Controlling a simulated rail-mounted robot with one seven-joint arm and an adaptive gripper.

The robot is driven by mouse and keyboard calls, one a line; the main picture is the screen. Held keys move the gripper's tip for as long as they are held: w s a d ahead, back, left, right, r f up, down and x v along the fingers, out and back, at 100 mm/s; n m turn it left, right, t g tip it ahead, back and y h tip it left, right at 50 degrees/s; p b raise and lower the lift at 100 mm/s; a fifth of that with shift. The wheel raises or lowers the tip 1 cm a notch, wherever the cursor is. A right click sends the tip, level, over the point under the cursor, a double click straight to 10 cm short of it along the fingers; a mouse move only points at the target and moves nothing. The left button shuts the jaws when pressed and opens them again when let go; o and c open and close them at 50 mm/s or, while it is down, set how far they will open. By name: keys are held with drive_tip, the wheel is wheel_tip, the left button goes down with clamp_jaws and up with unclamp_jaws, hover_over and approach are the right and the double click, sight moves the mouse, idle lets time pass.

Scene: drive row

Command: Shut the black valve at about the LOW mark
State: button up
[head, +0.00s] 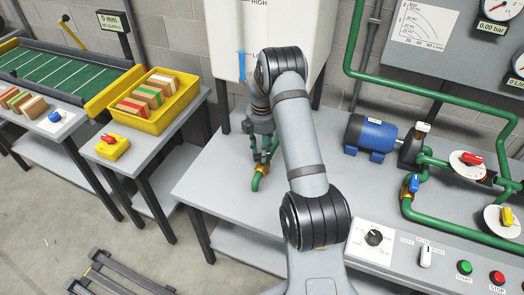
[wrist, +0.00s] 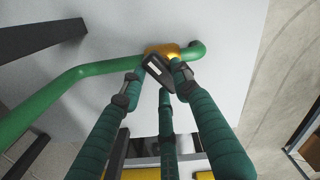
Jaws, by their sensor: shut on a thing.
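The black valve (wrist: 153,68) has a dark lever on a brass body (wrist: 168,49) in a green pipe. My gripper (wrist: 160,72) has its green fingers closed on the lever from either side in the wrist view. In the head view my gripper (head: 262,155) is at the pipe below the white tank (head: 222,35), and my arm hides most of the valve. The tank's sight tube shows a blue column (head: 242,68) with its top below the HIGH mark (head: 258,3).
A blue motor pump (head: 370,135) and green pipes with red, blue and yellow valves stand to the right. A control panel (head: 400,252) is at the front right. A yellow bin (head: 155,124) of blocks and a green conveyor (head: 55,72) are on the left.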

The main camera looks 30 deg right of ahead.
drive_tip(key=m+b, duration=0.1)
drive_tip(key=m, duration=0.2)
drive_tip(key=shift+d+f+b, duration=0.1)
drive_tip(key=shift+b, duration=0.2)
drive_tip(key=shift+d+m+b, duration=0.1)
drive_tip(key=shift+m+b, duration=0.5)
drive_tip(key=shift+m, duration=1.2)
drive_tip(key=shift+s+m, duration=0.1)
drive_tip(key=shift+m, duration=0.2)
drive_tip(key=o, duration=1.2)
wheel_tip(320, 180, up, 12)
drive_tip(key=shift+r, duration=0.1)
